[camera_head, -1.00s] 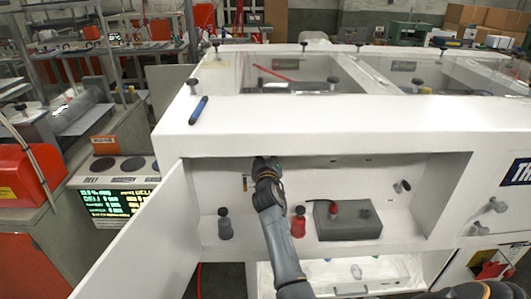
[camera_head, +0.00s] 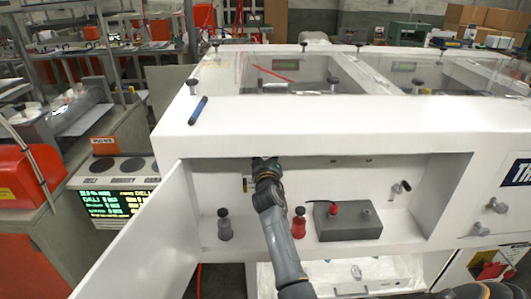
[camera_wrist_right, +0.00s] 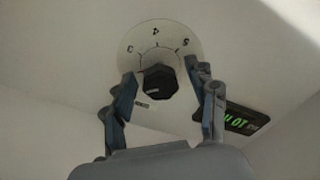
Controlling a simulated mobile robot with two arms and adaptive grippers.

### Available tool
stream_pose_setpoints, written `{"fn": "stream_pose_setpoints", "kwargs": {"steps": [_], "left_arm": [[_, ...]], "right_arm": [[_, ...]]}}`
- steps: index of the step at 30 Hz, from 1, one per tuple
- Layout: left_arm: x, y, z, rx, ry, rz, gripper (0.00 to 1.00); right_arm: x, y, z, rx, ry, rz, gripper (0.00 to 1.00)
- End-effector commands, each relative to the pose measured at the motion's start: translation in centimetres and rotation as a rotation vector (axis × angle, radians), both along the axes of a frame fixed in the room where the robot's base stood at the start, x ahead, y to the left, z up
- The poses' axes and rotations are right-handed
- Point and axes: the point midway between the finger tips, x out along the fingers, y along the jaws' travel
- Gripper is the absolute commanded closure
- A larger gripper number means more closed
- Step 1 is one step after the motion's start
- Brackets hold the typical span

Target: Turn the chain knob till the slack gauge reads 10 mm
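The black chain knob (camera_wrist_right: 160,82) shows in the right wrist view, in the middle of a pale round dial (camera_wrist_right: 157,37) with dark marks. My right gripper (camera_wrist_right: 163,80) is open, one finger on each side of the knob, with small gaps seeming to show. The slack gauge (camera_wrist_right: 240,122), a dark display with green characters, is to the right of the right finger. Its characters are tilted and partly cut off by the finger, and I cannot read them surely. In the head view my right arm reaches into the white machine's recess; its fingertips and the knob are hidden there. My left gripper is not in view.
The white machine (camera_head: 330,108) has a flap door (camera_head: 150,240) open at left. In its recess stand a grey bottle (camera_head: 224,224), a red bottle (camera_head: 299,222) and a grey box (camera_head: 346,221). A blue pen (camera_head: 198,110) lies on top.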

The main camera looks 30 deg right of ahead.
Motion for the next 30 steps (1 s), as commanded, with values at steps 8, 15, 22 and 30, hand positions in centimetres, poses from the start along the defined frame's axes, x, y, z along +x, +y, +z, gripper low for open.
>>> {"fn": "stream_pose_setpoints", "kwargs": {"steps": [8, 15, 22, 30], "left_arm": [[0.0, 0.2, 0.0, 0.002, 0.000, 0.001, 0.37], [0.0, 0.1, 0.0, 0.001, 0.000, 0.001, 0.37], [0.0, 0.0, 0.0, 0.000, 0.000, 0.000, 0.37], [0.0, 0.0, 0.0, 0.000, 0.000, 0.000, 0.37]], "right_arm": [[-0.7, 0.5, -0.1, 0.001, 0.002, 0.001, 0.42], [-4.0, 2.5, -0.2, 0.003, 0.001, 0.001, 0.42], [-6.1, 3.8, -0.1, 0.001, 0.001, 0.000, 0.42], [-6.4, 3.9, -0.1, 0.000, 0.001, -0.001, 0.42]]}}
